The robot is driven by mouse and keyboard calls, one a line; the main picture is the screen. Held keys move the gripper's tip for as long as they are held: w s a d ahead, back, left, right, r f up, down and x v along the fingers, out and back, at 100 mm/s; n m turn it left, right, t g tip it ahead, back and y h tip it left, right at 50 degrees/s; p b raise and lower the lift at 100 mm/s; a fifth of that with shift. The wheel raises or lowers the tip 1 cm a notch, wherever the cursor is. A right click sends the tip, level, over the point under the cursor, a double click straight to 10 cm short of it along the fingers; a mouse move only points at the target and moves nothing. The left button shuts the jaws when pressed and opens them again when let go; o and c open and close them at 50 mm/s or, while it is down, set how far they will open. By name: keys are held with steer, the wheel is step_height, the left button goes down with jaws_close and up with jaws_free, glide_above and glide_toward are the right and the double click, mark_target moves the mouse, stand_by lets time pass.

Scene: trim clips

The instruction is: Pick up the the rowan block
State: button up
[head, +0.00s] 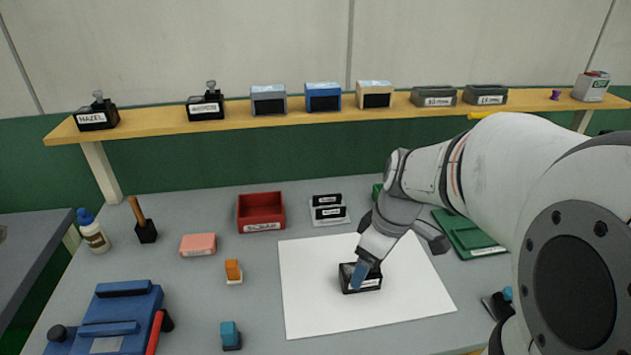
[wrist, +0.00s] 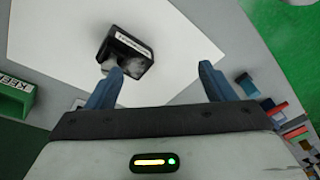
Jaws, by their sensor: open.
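A black block (head: 349,284) with a white label and a grey top part sits on the white sheet. Its label is too small to read, so I cannot confirm that it is the rowan block. In the wrist view the block (wrist: 133,47) lies by the left fingertip, off-centre to the left of the jaw gap. My gripper (wrist: 162,70) is open, with nothing between its blue fingers. In the head view my gripper (head: 363,268) is over the block, and one finger hides part of it. I cannot tell whether they touch.
The shelf (head: 150,128) holds a similar black block marked HAZEL (head: 92,120), another black labelled block (head: 205,108), and several bins. The white sheet (head: 310,300) is otherwise clear.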

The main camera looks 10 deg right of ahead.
steer(key=w+d+f+n, duration=0.1)
steer(key=w+n, duration=0.1)
steer(key=w+d+f+n+y+p, duration=0.1)
steer(key=w+n, duration=0.1)
steer(key=n, duration=0.1)
steer(key=w+d+n+y, duration=0.1)
steer(key=w+n, duration=0.1)
steer(key=n, duration=0.1)
steer(key=shift+w+f+g+p, duration=0.4)
steer(key=shift+w+d+f+n+y, duration=0.15)
steer(key=shift+w+f+n+y, duration=0.2)
steer(key=shift+n, duration=0.25)
steer(key=x, duration=0.2)
steer(key=p+x, duration=0.1)
steer(key=x, duration=0.2)
steer(key=p+x, duration=0.1)
steer(key=x, duration=0.1)
steer(key=shift+s+a+f, duration=0.2)
steer(key=shift+s+f, duration=0.05)
steer(key=shift+f, duration=0.05)
steer(key=c, duration=1.2)
steer(key=shift+o, duration=0.2)
